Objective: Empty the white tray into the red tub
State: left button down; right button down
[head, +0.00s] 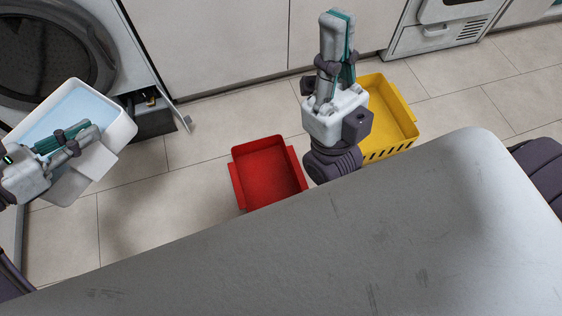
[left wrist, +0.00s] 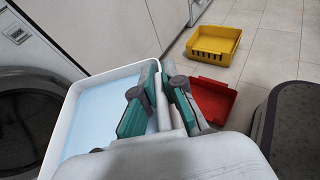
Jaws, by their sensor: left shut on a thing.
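The white tray (head: 121,124) is at the left in the head view, held up in front of the washing machine. Its inside shows a smooth pale blue area; I cannot tell whether this is liquid or the tray's floor. My left gripper (head: 82,130) is shut on the tray's near rim, and the left wrist view also shows the tray (left wrist: 70,122). The red tub (head: 268,172) stands on the floor in the middle, apart from the tray, and looks empty. My right gripper (head: 338,18) points away, right of the tub; its finger gap is hidden.
A yellow basket (head: 393,118) stands on the floor behind my right gripper. A washing machine (head: 55,45) with an open drawer (head: 153,118) is at the left. White cabinets (head: 210,45) line the back. Tiled floor is clear between tray and tub.

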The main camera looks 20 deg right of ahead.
aim_at(265, 172)
jog(key=l+u, duration=0.3)
jog(key=l, duration=0.55)
jog(key=l+u, duration=0.3)
jog(key=l, duration=0.55)
